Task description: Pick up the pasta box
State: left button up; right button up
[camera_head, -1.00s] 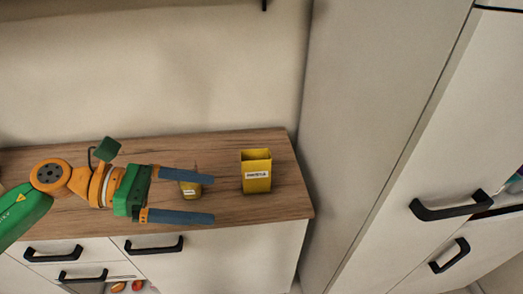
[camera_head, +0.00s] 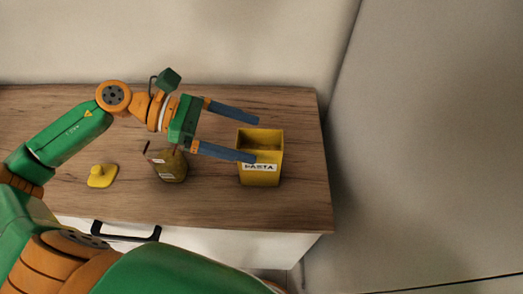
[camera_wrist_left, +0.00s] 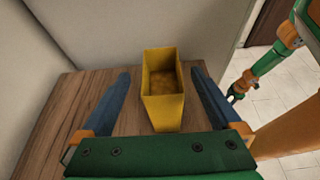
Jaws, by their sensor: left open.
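The pasta box (camera_head: 262,178) is a yellow, open-topped box with a white PASTA label, standing upright on the wooden counter. My left gripper (camera_head: 256,139) is open, coming from the left, with its blue fingertips at the box. In the head view the nearer finger covers part of the box's left side. In the left wrist view the box (camera_wrist_left: 164,110) stands between the two spread fingers, with gaps on both sides, and brownish contents show inside. My right gripper (camera_wrist_left: 237,94) shows small at the right of that view; its jaw state is unclear.
An olive-yellow labelled container (camera_head: 171,167) stands left of the box, below my left wrist. A yellow knobbed lid (camera_head: 101,177) lies farther left. The wooden counter (camera_head: 285,207) ends near a tall pale cabinet (camera_head: 430,160) at right. A wall is behind.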

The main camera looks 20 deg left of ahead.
aim_at(266, 145)
pick_arm(q)
jog(key=p+x, duration=0.2)
jog(key=x, duration=0.2)
jog(key=shift+d, duration=0.35)
jog(key=shift+d+f, duration=0.1)
jog(key=shift+f, duration=0.15)
jog(key=c, duration=0.5)
grip_shut()
